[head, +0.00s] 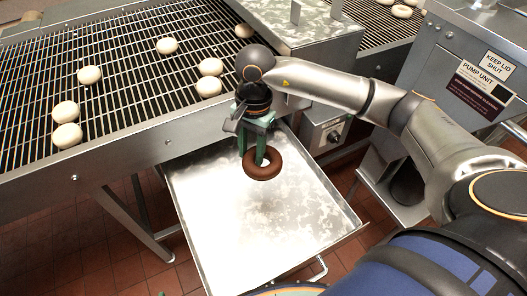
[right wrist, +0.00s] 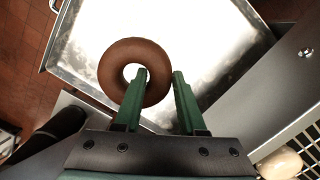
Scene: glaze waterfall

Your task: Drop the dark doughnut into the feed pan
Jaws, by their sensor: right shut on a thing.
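The dark doughnut (head: 263,164) is brown and ring-shaped. It hangs from my right gripper (head: 257,158) over the feed pan (head: 310,205), a wide shallow metal tray with low walls. In the right wrist view the doughnut (right wrist: 113,62) is held with one green finger through its hole and the other outside its ring, so the right gripper (right wrist: 162,78) is shut on it. The pan (right wrist: 200,45) fills the background beneath and looks empty. How high the doughnut is above the pan floor is hard to tell. My left gripper is not in view.
A wire conveyor (head: 120,75) with several pale doughnuts lies behind and left of the pan. A control box with a knob (head: 333,136) stands at the pan's back right. A metal pump unit (head: 455,60) with labels is at the right. The floor is red tile.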

